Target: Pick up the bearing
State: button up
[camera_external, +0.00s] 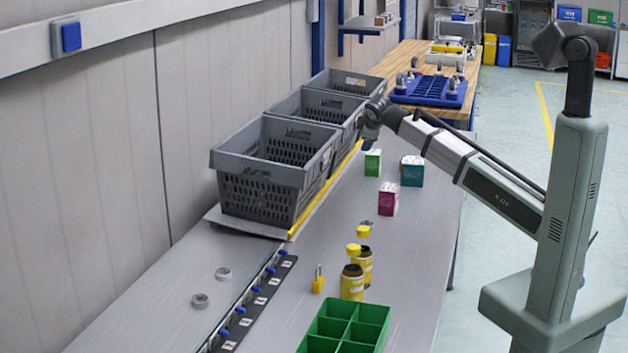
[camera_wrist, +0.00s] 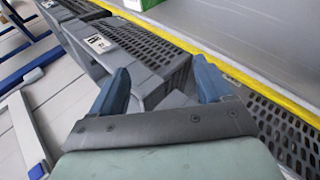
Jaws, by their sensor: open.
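Two small grey rings that look like bearings lie on the grey table in the external view. One ring (camera_external: 223,273) is a little farther back and the other ring (camera_external: 200,300) is nearer the front. My gripper (camera_external: 371,132) is far from them, up at the right side of the grey crates. In the wrist view my gripper (camera_wrist: 165,82) has its two blue fingers spread, with nothing held between them. The wrist view looks down on the crates, and no bearing shows there.
Grey crates (camera_external: 258,187) stand in a row behind a yellow edge strip. A green divided bin (camera_external: 318,345), yellow-capped jars (camera_external: 352,283) and small boxes (camera_external: 388,199) stand on the right. A strip with blue knobs (camera_external: 253,303) runs beside the rings. The table's left front is clear.

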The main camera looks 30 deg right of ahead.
jog(key=s+a+f+g+y, duration=0.2)
jog(key=s+a+f+g, duration=0.25)
jog(key=s+a, duration=0.4)
jog(key=g+y, duration=0.1)
jog(key=g, duration=0.4)
send_over(367, 224)
jog(key=f, duration=0.2)
jog(key=shift+t, duration=0.25)
jog(key=shift+f, duration=6.45)
jog(key=c, duration=1.2)
jog(key=shift+r, duration=0.1)
